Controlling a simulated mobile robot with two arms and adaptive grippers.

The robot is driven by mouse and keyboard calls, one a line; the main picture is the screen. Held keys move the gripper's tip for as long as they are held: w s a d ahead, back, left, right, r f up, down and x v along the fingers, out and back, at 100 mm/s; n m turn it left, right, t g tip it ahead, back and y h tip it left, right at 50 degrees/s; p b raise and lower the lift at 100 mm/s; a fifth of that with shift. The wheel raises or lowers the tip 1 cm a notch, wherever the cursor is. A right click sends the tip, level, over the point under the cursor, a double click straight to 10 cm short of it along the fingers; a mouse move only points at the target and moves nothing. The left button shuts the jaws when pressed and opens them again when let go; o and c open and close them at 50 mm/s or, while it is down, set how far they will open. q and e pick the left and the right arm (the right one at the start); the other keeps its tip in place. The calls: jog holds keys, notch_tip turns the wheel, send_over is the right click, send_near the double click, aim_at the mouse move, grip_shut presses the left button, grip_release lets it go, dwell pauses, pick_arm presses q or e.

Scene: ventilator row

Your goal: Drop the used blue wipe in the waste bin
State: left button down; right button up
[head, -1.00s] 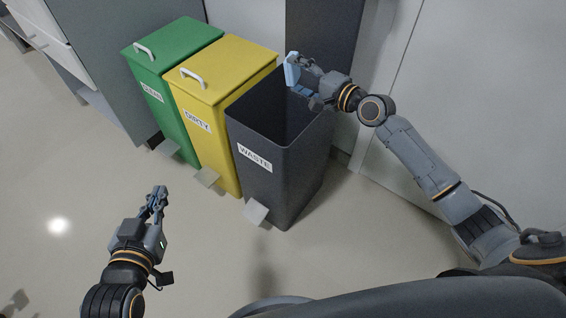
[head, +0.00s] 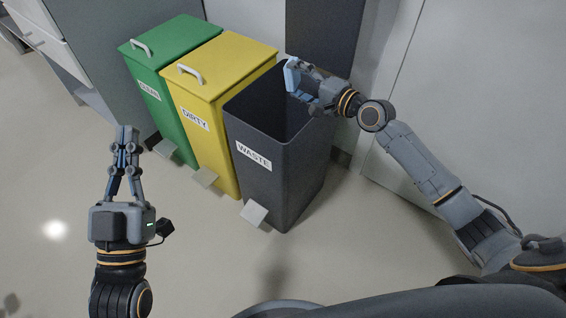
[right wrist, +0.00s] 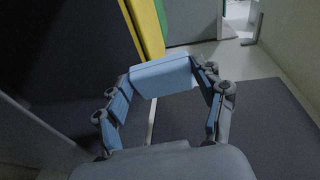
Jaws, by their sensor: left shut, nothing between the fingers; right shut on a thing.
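The blue wipe (head: 292,76) is a small light-blue block held between the fingers of my right gripper (head: 300,84). It also shows in the right wrist view (right wrist: 163,75), between both fingertips of the right gripper (right wrist: 160,80). The open dark grey waste bin (head: 262,185), labelled WASTE, stands below, and in the head view the wipe overlaps the far part of its opening. The bin's inside floor is hidden. My left gripper (head: 125,150) is shut and empty, in front of the green and yellow bins, pointing away from me.
A yellow bin (head: 222,75) labelled DIRTY and a green bin (head: 165,50) labelled CLEAN stand left of the waste bin, lids closed. Foot pedals (head: 254,213) stick out at the front. A pale wall panel (head: 480,100) is at the right. Floor in front is clear.

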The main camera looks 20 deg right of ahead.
jog(key=shift+f+b, duration=0.35)
jog(key=shift+f, duration=0.15)
pick_arm(q)
jog(key=shift+s+a+r+t+h, duration=0.1)
jog(key=shift+s+r+t+h, duration=0.25)
jog(key=shift+s+r+t, duration=0.65)
jog(key=shift+s+a+r+t+h, duration=0.1)
jog(key=shift+s+r+t+h, duration=0.25)
jog(key=shift+s+r+t, duration=0.55)
pick_arm(e)
jog(key=shift+f, duration=0.1)
pick_arm(q)
jog(key=shift+w+r, duration=0.1)
jog(key=shift+r, duration=0.05)
pick_arm(e)
jog(key=o, duration=1.1)
pick_arm(q)
jog(key=shift+g, duration=0.3)
pick_arm(e)
jog(key=shift+s+d, duration=0.25)
jog(key=shift+s, duration=0.05)
jog(key=v, duration=1.1)
jog(key=shift+s, duration=0.1)
